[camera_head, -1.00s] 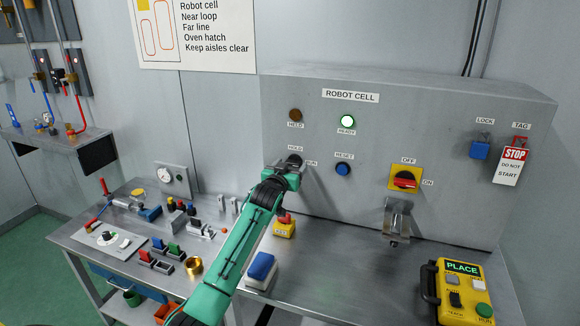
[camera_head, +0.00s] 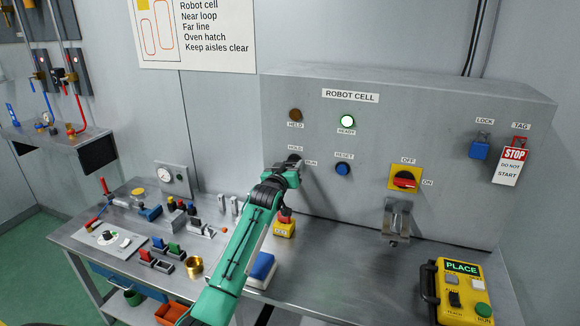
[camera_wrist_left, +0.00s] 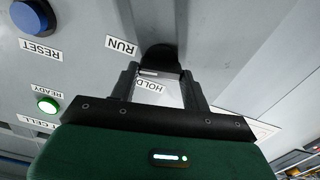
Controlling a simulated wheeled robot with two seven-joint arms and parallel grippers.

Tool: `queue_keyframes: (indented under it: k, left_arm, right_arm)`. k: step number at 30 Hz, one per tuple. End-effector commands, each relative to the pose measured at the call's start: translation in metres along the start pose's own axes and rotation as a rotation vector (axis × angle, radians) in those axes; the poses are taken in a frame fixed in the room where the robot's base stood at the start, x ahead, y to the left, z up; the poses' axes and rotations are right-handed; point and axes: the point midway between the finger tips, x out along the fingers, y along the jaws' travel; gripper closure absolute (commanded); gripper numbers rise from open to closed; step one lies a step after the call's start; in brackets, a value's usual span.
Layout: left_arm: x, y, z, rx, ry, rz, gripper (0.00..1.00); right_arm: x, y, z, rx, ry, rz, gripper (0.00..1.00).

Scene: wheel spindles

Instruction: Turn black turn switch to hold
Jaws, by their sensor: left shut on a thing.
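The black turn switch (camera_head: 296,158) sits on the grey ROBOT CELL panel between the HOLD and RUN labels. My left gripper (camera_head: 291,165) is at the panel and shut on the switch, covering much of it. In the left wrist view, upside down, the black switch (camera_wrist_left: 160,58) shows between and beyond the fingertips of my gripper (camera_wrist_left: 158,74). The HOLD label (camera_wrist_left: 151,87) shows between the fingers and RUN beside them. Which label the knob points at is hard to tell. My right gripper is not in view.
The green READY lamp (camera_head: 347,121) is lit; the HELD lamp (camera_head: 295,115) is dark. The blue RESET button (camera_head: 343,169) is close right of the gripper. A yellow box with a red button (camera_head: 284,228) stands below. A yellow pendant (camera_head: 463,292) is at right.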

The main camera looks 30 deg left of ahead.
Motion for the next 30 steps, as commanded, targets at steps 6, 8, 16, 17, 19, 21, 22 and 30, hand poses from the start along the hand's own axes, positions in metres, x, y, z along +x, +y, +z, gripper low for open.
queue_keyframes:
  k: [6,8,16,17,19,21,22,30]
  left_arm:
    - [0.0,0.0,-0.001,-0.204,0.0,0.0,0.76]
    - [0.0,0.0,-0.001,-0.262,0.0,0.0,0.76]
    - [0.0,-0.001,-0.002,-0.518,0.001,0.0,0.76]
    - [0.0,-0.001,-0.002,-0.547,0.001,0.0,0.76]
    - [0.0,-0.001,-0.002,-0.613,0.001,0.001,0.76]
    - [0.0,-0.002,-0.002,-0.679,0.001,0.0,0.76]
    - [0.0,-0.002,-0.002,-0.707,0.001,0.0,0.76]
    - [0.0,-0.002,0.0,-0.961,0.0,0.0,0.76]
  right_arm:
    - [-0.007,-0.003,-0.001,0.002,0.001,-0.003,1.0]
    - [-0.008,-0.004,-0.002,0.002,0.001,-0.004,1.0]
    - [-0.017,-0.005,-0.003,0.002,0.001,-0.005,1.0]
    - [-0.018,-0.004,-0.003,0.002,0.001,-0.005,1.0]
    - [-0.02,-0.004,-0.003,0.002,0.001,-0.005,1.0]
    - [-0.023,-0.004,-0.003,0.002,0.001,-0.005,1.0]
    - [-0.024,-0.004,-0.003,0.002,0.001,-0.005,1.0]
    - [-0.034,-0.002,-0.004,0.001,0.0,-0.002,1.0]
